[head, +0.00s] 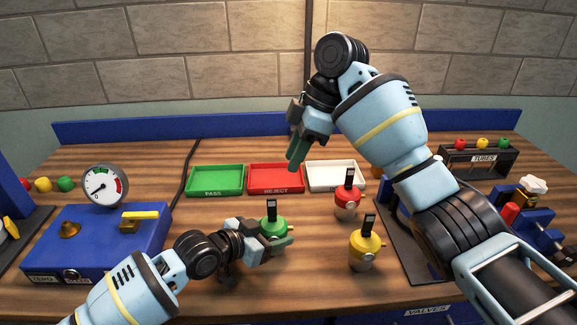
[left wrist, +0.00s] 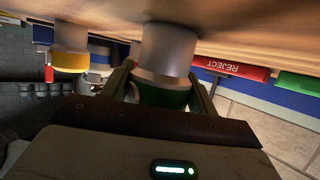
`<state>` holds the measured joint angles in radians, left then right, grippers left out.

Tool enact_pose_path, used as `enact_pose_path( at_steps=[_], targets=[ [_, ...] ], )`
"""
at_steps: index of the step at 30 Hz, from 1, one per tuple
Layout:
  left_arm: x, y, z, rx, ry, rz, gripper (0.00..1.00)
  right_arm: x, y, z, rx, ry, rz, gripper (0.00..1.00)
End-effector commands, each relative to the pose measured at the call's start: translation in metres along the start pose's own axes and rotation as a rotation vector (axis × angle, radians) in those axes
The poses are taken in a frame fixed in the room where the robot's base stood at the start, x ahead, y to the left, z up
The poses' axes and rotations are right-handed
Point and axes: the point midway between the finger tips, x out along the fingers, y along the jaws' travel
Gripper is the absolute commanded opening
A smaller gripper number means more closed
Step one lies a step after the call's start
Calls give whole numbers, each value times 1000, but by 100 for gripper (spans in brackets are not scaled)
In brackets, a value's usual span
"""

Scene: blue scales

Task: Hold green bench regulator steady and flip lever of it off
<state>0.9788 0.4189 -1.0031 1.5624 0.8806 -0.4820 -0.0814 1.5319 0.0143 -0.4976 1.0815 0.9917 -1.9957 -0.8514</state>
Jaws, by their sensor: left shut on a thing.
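The green bench regulator (head: 273,228) stands on the wooden bench with its black lever (head: 268,214) pointing up. My left gripper (head: 279,243) is shut on its body from the left. In the left wrist view the regulator (left wrist: 166,62) appears upside down, its grey lower part and green band between my left fingers. My right gripper (head: 298,150) hangs above and behind it, near the trays, apart from the lever. Its green fingers point down and look close together from this side, so I cannot tell whether they are open.
A red regulator (head: 347,200) and a yellow regulator (head: 364,250) stand to the right. Green (head: 215,194), red (head: 276,192) and white (head: 336,189) trays lie behind. A blue box with a gauge (head: 105,187) stands left. Some bench in front of the regulators is clear.

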Motion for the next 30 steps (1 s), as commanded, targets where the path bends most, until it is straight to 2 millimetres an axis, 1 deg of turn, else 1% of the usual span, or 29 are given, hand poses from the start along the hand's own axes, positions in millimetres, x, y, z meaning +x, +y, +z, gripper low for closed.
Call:
enact_pose_path(
  at_steps=[4,13,14,18,19,27,30],
  targets=[
    [0,0,1,-1,-1,0,25,-4,0,0,1,0,0,29],
    [0,0,1,0,-1,0,25,-4,0,0,1,0,0,29],
    [0,0,1,0,-1,0,62,-4,0,0,1,0,0,29],
    [0,0,0,0,-1,0,81,-4,0,0,1,0,0,29],
    [0,0,0,0,-1,0,84,-4,0,0,1,0,0,29],
    [0,0,0,0,0,0,84,-4,0,0,0,0,0,29],
    [-4,0,1,0,0,0,84,-4,0,0,0,0,0,29]
  ],
)
